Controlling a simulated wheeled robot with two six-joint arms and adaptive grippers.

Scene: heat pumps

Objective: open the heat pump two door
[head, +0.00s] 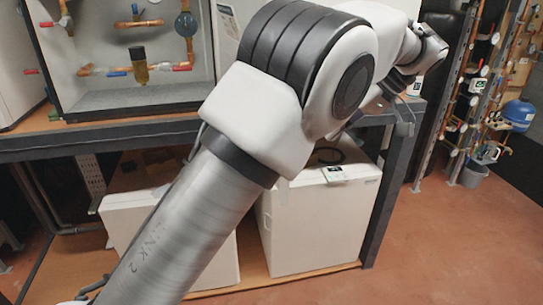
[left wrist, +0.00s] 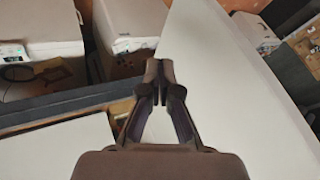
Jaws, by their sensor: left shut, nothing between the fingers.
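My left arm crosses the middle of the head view and hides much of the bench top. Its gripper fingers are hard to make out there. In the left wrist view my left gripper (left wrist: 160,72) is shut and empty, its tips beside a large white panel (left wrist: 235,90). I cannot tell whether they touch it. A heat pump (head: 125,95) with its front open and pipes inside stands on the bench at the left. White casing (head: 383,6) shows behind my arm at the top; I cannot tell which unit or door it belongs to. My right gripper is out of view.
White boxes (head: 312,230) stand on the shelf under the dark-framed bench (head: 90,137). At the right are a pipe rack, a blue tank (head: 519,113) and a grey bucket (head: 474,174). The red floor (head: 440,250) at the lower right is clear.

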